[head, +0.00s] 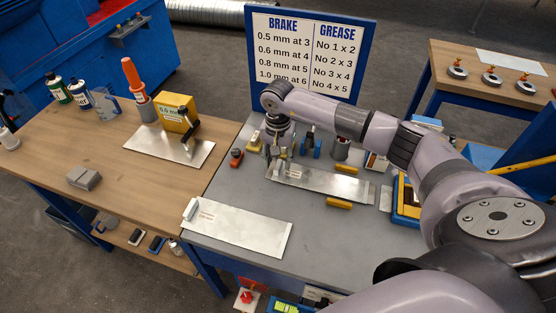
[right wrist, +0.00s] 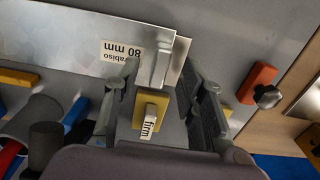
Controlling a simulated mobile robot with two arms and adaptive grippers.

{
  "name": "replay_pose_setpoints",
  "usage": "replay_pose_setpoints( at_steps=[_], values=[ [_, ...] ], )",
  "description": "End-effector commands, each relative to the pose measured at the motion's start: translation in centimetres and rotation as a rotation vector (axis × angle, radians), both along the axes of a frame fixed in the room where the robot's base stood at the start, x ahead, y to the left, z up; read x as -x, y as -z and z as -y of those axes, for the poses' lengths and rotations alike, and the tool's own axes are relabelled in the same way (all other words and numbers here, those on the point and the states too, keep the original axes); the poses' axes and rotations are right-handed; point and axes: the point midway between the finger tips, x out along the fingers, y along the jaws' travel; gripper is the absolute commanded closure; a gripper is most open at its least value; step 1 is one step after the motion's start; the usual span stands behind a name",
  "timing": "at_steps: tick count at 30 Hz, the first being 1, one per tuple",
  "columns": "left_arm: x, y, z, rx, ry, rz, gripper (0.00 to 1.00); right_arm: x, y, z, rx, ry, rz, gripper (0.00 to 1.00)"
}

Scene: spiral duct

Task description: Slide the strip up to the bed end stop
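A flat shiny metal strip (head: 325,182) lies on the grey bench top, and its white label shows at its left end. In the right wrist view the strip (right wrist: 70,40) reaches in from the left, its label reading "80 mm" upside down. A raised pale bar (right wrist: 161,62) stands across the strip's labelled end; I cannot tell whether it is the end stop. My right gripper (right wrist: 160,75) is over that end, its fingers apart on either side of the bar. It also shows from above in the head view (head: 278,155). My left gripper is out of view.
A yellow block (right wrist: 150,110) marked "firm" lies between the fingers, lower in the wrist view. An orange-red piece (right wrist: 257,83) is close by. A second metal plate (head: 245,228) with a raised left end lies nearer. Yellow bars (head: 339,203) flank the strip.

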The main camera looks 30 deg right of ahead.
Motion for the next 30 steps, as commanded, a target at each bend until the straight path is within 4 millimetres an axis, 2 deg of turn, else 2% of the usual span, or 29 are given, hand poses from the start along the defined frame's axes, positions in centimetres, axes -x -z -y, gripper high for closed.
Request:
replay_pose_setpoints(
  at_steps=[6, 15, 30],
  values=[
    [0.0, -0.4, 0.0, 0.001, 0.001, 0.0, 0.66, 0.0, 1.6, 0.0, 0.0, -0.002, -0.001, 0.62],
    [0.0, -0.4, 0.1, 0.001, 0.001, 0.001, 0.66, 0.0, 1.9, 0.0, 0.0, -0.001, 0.0, 0.62],
    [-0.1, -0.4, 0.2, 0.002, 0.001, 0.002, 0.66, 0.0, 1.8, 0.0, 0.0, -0.001, 0.0, 0.96]
  ],
)
